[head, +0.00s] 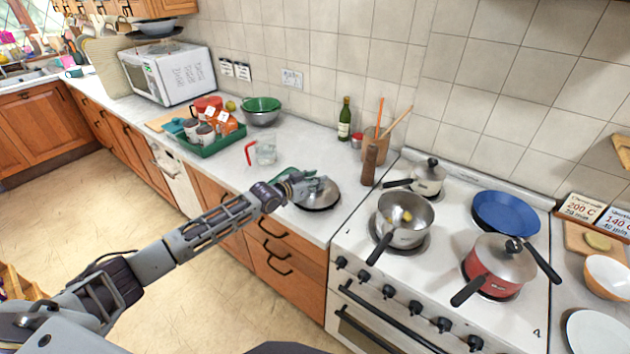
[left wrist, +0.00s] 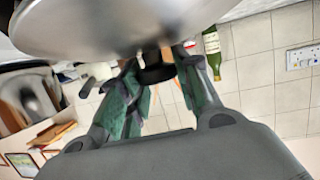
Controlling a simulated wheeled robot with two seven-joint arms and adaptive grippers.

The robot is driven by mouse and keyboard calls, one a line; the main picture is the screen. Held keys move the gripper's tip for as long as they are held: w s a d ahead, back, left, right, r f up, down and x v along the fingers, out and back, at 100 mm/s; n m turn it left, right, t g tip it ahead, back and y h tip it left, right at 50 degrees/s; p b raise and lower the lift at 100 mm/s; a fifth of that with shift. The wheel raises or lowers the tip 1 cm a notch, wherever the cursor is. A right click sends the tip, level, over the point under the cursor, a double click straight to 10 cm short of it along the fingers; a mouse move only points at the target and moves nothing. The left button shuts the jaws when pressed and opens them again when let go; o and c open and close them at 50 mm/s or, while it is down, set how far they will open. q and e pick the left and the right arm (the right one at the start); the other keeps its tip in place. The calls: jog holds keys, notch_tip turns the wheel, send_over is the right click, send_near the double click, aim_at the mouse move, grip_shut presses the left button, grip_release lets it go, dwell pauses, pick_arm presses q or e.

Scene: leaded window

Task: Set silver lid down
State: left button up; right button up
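The silver lid (head: 318,197) is at the counter's front edge, left of the stove, roughly level. My left gripper (head: 302,184) is over its left part. In the left wrist view the lid's underside or top face fills the upper part (left wrist: 120,25), and its dark knob (left wrist: 155,68) sits between the two green-padded fingers, which close on it. I cannot tell whether the lid touches the counter or hangs just above it. My right gripper is not in view. The saucepan with yellow pieces in it (head: 404,232) stands uncovered on the front left of the stove.
A red pot with a lid (head: 497,262), a lidded cream pot (head: 428,180) and a blue pan (head: 506,213) are on the stove. A pepper mill (head: 370,165) stands right of the lid, a glass jug (head: 265,152) and green tray (head: 212,141) to the left.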

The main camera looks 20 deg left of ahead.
pick_arm(q)
jog(key=o, duration=0.4)
jog(key=shift+r, duration=0.15)
jog(key=shift+v, duration=6)
